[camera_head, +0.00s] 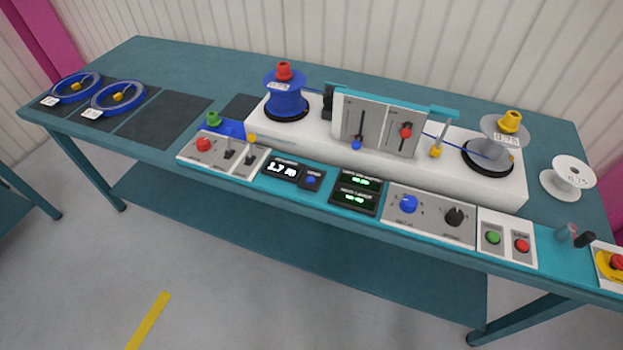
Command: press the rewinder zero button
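The rewinder is a white machine bed (390,155) on a long teal table, with control panels along the front edge. A small dark panel with a blue button (311,180) sits just right of a lit digital display (282,170). The label by this button is too small to read, so I cannot tell for sure that it is the zero button. Other buttons are a green one (493,237) and a red one (521,246) on a grey panel further right, and a red one (204,145) at the left. My gripper is not in view.
A blue reel (286,95) stands on the bed's left, a grey reel (490,142) on its right. An upright unit with two levers (379,125) stands between. A blue knob (408,204) and an emergency stop (617,262) line the front. Blue coils (118,97) lie left.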

